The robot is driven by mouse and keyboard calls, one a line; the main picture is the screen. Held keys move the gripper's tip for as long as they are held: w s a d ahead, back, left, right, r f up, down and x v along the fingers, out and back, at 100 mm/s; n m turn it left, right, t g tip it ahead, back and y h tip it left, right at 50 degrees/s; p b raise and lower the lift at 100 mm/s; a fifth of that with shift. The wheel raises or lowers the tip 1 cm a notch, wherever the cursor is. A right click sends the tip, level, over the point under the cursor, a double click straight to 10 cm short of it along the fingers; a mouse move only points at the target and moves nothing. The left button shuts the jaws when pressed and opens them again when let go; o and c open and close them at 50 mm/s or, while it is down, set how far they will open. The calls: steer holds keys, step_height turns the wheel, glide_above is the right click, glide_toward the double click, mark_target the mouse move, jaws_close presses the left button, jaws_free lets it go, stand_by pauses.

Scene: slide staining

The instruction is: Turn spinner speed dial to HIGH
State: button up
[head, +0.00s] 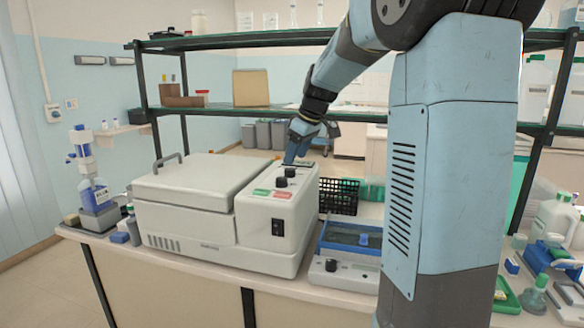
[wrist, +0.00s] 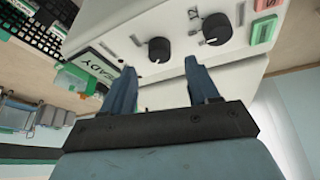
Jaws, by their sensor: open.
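The spinner is a white benchtop machine (head: 190,190) with a closed lid on its left and a sloped control panel on its right. Two black dials sit on the panel; in the wrist view one is near the middle (wrist: 159,50) and the other further right (wrist: 216,28). Their labels are too small to read, so I cannot tell which is the speed dial. My gripper (wrist: 161,66) is open and empty, its fingertips just short of the middle dial and apart from it. In the head view my gripper (head: 289,157) hangs over the panel's back end.
Green (head: 260,192) and red (head: 283,194) buttons are at the panel's front. A black basket (head: 339,197) and a blue tray device (head: 348,237) stand right of the spinner. Shelving rises behind.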

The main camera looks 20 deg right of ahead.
mark_target(290, 169)
steer(key=shift+x, duration=2.6)
steer(key=c, duration=1)
